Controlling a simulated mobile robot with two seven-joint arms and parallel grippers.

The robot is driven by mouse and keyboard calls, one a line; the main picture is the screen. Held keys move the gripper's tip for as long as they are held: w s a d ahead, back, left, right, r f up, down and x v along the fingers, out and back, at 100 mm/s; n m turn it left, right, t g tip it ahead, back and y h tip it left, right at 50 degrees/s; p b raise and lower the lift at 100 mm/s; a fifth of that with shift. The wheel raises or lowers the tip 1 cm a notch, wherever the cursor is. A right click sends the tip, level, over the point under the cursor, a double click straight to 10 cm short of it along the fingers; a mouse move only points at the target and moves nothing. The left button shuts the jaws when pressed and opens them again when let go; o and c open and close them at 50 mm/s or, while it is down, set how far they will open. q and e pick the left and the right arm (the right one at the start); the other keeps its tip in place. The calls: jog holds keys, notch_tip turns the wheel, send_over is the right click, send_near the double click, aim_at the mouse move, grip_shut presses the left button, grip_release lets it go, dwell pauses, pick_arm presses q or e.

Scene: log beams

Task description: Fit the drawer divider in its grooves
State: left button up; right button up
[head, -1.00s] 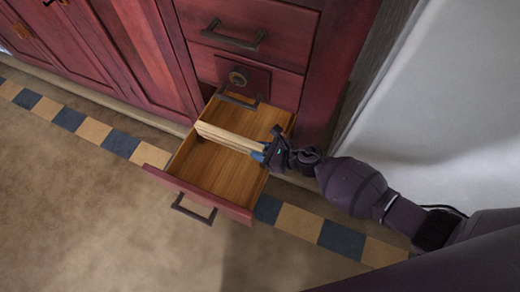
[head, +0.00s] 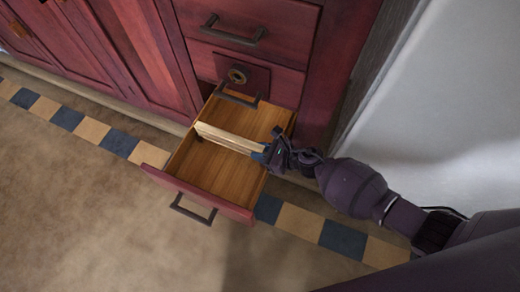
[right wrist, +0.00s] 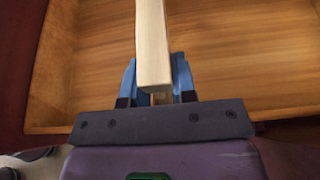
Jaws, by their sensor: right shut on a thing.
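The drawer divider (head: 228,139) is a pale wooden slat lying crosswise over the open drawer (head: 196,200). My right gripper (head: 263,154) is shut on its right end, at the drawer's right wall. In the right wrist view the divider (right wrist: 152,45) runs away from between the blue fingertips (right wrist: 156,82), with the drawer floor (right wrist: 230,60) beneath. The far end of the divider meets the drawer's left wall in the head view. I cannot tell whether it is seated, and no grooves can be made out. My left gripper is not in view.
The drawer is otherwise empty. Closed drawers with dark handles (head: 233,30) stand above it in the red cabinet (head: 130,50). A white wall panel (head: 440,110) is at the right. The floor (head: 80,210) before the drawer is clear.

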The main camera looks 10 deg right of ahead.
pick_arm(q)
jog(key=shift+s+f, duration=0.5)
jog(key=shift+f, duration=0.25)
pick_arm(e)
jog(key=shift+s+f, duration=0.15)
jog(key=shift+f, duration=0.35)
pick_arm(q)
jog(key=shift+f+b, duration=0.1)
jog(key=shift+b, duration=0.2)
pick_arm(e)
jog(key=shift+f, duration=0.1)
jog(key=o, duration=1)
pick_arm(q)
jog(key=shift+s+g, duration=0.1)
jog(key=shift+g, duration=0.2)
pick_arm(e)
jog(key=shift+f, duration=0.15)
jog(key=shift+s, duration=0.1)
jog(key=shift+s+d+r, duration=0.25)
jog(key=shift+s+d, duration=0.1)
jog(key=shift+d, duration=0.2)
pick_arm(q)
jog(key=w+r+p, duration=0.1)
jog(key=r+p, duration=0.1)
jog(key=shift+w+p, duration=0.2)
jog(key=shift+p, duration=0.2)
pick_arm(e)
jog(key=v, duration=0.9)
jog(key=shift+d+r, duration=0.15)
jog(key=shift+r, duration=0.25)
